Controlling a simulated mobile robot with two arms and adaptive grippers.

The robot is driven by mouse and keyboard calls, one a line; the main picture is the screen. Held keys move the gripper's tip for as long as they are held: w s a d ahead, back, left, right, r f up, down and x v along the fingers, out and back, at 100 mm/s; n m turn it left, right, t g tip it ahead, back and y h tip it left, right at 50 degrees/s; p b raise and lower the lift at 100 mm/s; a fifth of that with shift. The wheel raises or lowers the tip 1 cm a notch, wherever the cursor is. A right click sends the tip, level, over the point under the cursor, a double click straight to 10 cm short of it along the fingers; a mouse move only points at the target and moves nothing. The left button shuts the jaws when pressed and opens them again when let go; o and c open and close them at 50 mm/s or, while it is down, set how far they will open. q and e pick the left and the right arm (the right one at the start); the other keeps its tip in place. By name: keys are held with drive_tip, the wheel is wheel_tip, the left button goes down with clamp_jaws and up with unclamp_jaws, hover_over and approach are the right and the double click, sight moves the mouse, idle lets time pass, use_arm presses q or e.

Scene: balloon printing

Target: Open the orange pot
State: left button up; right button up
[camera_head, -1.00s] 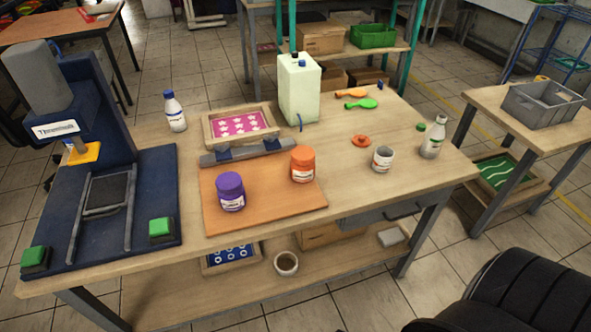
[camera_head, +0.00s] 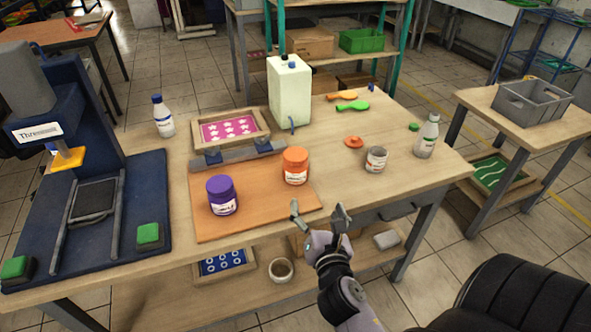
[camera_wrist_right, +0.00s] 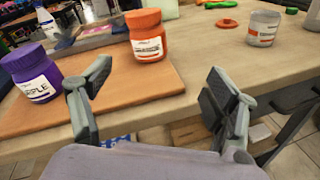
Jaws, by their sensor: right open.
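The orange pot (camera_head: 295,167) stands upright on the orange-brown board (camera_head: 245,220), with its orange lid on. It also shows in the right wrist view (camera_wrist_right: 148,38), beyond and between my fingers. My right gripper (camera_head: 320,213) is open and empty at the table's front edge, in front of the pot and apart from it. Its two spread fingers show in the right wrist view (camera_wrist_right: 158,98). My left gripper is in neither view.
A purple pot (camera_head: 222,195) stands left of the orange pot. A grey-white cup (camera_head: 376,159) and an orange lid-like piece (camera_head: 354,142) lie to the right. A pink screen frame (camera_head: 230,129) and a blue press (camera_head: 85,190) are behind and left. Bare tabletop lies right of the board.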

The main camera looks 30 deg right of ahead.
sight(299, 164)
drive_tip(key=w+d+n, duration=0.1)
drive_tip(key=w, duration=0.3)
drive_tip(key=w+d+r+n+t+p, duration=0.1)
drive_tip(key=w+n, duration=0.1)
drive_tip(key=w, duration=0.1)
drive_tip(key=w+d+r+n, duration=0.1)
drive_tip(key=w+n, duration=0.1)
drive_tip(key=w, duration=0.2)
drive_tip(key=shift+w+d+t+p, duration=0.25)
drive_tip(key=shift+w+t+p, duration=0.05)
drive_tip(key=shift+w+p, duration=0.05)
drive_tip(key=shift+y, duration=0.3)
drive_tip(key=shift+f+x, duration=0.2)
drive_tip(key=shift+x, duration=1.3)
drive_tip(key=shift+f+x, duration=0.2)
drive_tip(key=shift+x, duration=1.3)
drive_tip(key=shift+a, duration=0.1)
drive_tip(key=c, duration=1.5)
